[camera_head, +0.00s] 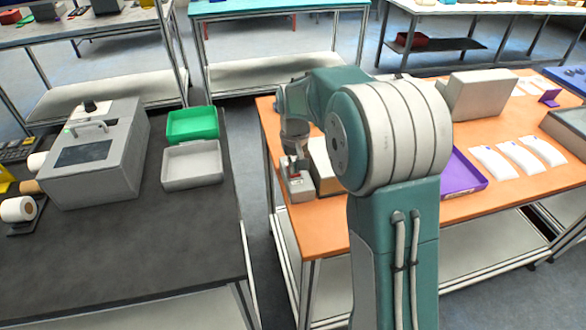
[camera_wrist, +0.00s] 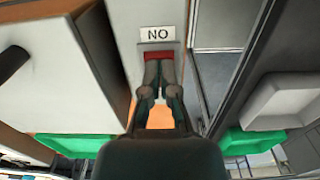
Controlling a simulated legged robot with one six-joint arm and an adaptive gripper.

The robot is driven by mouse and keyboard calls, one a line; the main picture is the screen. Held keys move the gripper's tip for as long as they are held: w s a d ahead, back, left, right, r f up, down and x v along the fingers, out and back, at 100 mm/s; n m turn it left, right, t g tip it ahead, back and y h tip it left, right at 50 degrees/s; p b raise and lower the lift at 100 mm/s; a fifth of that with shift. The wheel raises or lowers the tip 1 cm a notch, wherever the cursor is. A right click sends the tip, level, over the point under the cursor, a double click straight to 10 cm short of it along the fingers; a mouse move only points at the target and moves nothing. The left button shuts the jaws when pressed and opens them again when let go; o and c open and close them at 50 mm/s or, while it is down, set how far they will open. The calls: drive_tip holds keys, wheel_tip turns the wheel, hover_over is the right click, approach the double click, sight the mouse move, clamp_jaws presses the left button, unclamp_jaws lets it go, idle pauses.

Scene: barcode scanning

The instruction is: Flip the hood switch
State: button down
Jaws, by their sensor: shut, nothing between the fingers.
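A red switch (camera_wrist: 158,55) shows in the wrist view on a pale grey panel (camera_wrist: 143,16). A white label (camera_wrist: 157,34) beside it reads "ON" upside down. My gripper (camera_wrist: 160,64) is shut and empty. Its fingertips are right at the red switch and cover part of it; I cannot tell whether they press on it. In the head view my gripper (camera_head: 292,158) points down over a small grey box (camera_head: 300,189) at the left end of the orange table. The switch's position is hidden by my fingers.
The orange table (camera_head: 322,226) also bears a purple tray (camera_head: 464,175), white packets (camera_head: 492,162) and a larger grey box (camera_head: 480,95). A dark bench (camera_head: 150,245) to the left holds a green tray (camera_head: 192,124), a grey tray (camera_head: 192,164) and a grey machine (camera_head: 100,170). A floor gap separates them.

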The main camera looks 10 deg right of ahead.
drive_tip(key=shift+f, duration=0.2)
drive_tip(key=shift+r, duration=3.55)
